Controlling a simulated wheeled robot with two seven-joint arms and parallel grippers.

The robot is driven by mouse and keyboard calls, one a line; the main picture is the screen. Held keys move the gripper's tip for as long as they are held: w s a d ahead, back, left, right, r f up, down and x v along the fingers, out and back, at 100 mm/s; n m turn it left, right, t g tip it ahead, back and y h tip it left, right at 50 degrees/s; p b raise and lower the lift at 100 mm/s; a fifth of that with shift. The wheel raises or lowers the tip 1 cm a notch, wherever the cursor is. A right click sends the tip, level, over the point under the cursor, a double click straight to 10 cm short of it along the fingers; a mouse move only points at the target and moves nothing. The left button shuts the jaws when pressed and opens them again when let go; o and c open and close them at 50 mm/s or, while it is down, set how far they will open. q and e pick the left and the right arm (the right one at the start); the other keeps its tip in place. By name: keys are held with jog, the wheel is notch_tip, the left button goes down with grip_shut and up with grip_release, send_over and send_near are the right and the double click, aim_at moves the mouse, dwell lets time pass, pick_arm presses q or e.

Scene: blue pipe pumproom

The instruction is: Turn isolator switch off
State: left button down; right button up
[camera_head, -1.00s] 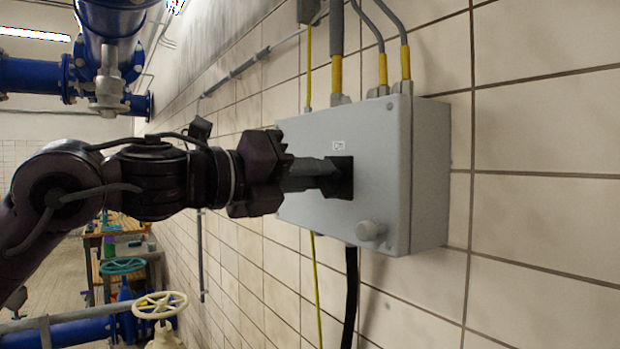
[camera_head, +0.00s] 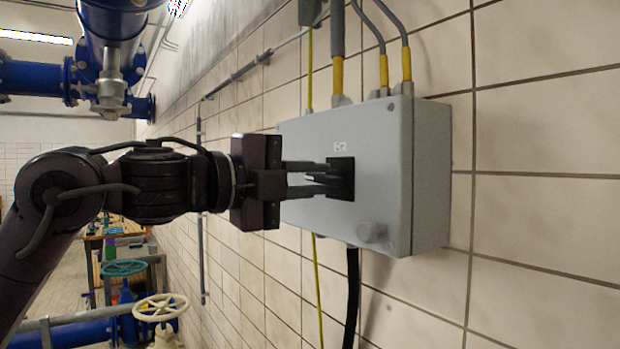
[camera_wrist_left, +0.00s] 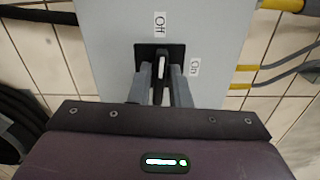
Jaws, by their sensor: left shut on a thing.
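The isolator switch is a black rotary handle on a dark square plate (camera_head: 341,178), on the front of a grey box (camera_head: 385,195) fixed to the tiled wall. My left gripper (camera_head: 312,178) is shut on the switch handle, one finger on each side. In the left wrist view the handle (camera_wrist_left: 160,60) stands between the grey fingers, with its white mark pointing up toward the "Off" label (camera_wrist_left: 160,24). The "On" label (camera_wrist_left: 195,67) is to the right of the plate. The fingers hide part of the handle. My right gripper is not in view.
A round grey knob (camera_head: 371,232) sticks out at the box's lower right. Grey cables with yellow sleeves (camera_head: 383,70) enter the box's top. A black cable (camera_head: 351,300) hangs below. Blue pipes (camera_head: 35,77) and a cream handwheel (camera_head: 160,307) are at the left.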

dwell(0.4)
pick_arm(q)
jog(key=c, duration=1.5)
grip_release()
jog(key=b+v, duration=0.3)
jog(key=v, duration=0.5)
jog(key=shift+w+b, duration=0.1)
jog(key=shift+b, duration=0.2)
jog(key=shift+d, duration=0.1)
